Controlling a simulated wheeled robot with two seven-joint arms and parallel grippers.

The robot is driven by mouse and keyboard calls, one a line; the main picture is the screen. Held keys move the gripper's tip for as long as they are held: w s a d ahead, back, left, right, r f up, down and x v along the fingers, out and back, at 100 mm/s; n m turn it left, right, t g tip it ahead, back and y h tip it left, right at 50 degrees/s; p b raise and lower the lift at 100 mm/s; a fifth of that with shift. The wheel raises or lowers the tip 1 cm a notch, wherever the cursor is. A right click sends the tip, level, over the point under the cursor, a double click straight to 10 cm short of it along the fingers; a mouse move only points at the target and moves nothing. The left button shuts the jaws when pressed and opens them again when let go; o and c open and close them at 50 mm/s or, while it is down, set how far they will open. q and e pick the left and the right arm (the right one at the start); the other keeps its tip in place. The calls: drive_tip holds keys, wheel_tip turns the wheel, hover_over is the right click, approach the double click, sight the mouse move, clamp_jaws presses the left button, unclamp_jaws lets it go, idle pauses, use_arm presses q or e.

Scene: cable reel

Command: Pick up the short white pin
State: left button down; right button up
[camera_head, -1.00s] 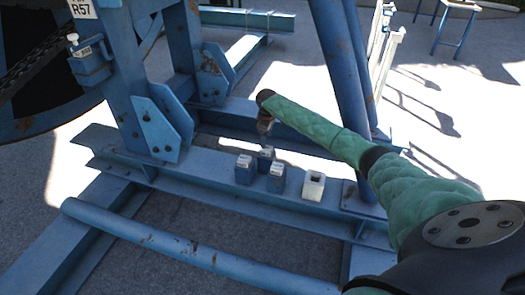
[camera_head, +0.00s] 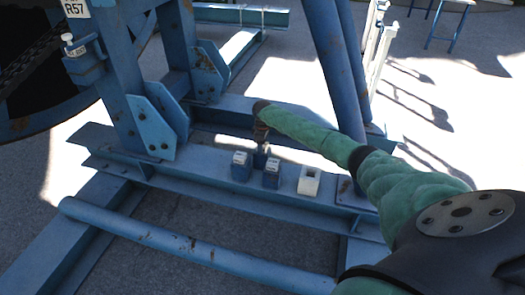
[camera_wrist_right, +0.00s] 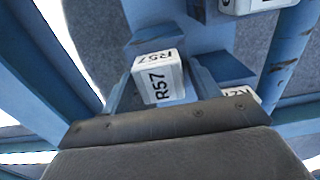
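Three small blue blocks with pale labelled tops stand on the blue frame beam in the head view: the left one (camera_head: 241,167), the front one (camera_head: 271,175) and the rear one (camera_head: 261,158). I cannot tell which is the short white pin. My right gripper (camera_head: 262,139) points down just above the rear block. In the right wrist view, its open fingers (camera_wrist_right: 163,84) are either side of a white-faced block marked R57 (camera_wrist_right: 158,80), with no clear grip. My left gripper is out of view.
A white knob (camera_head: 67,38) sits on a blue bracket on the upright at left. Slanted blue posts (camera_head: 337,70) stand behind my right arm. A blue tube (camera_head: 190,248) crosses in front. White railings (camera_head: 380,45) stand at back right.

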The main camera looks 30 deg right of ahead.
drive_tip(key=c, duration=1.1)
drive_tip(key=shift+r, duration=0.1)
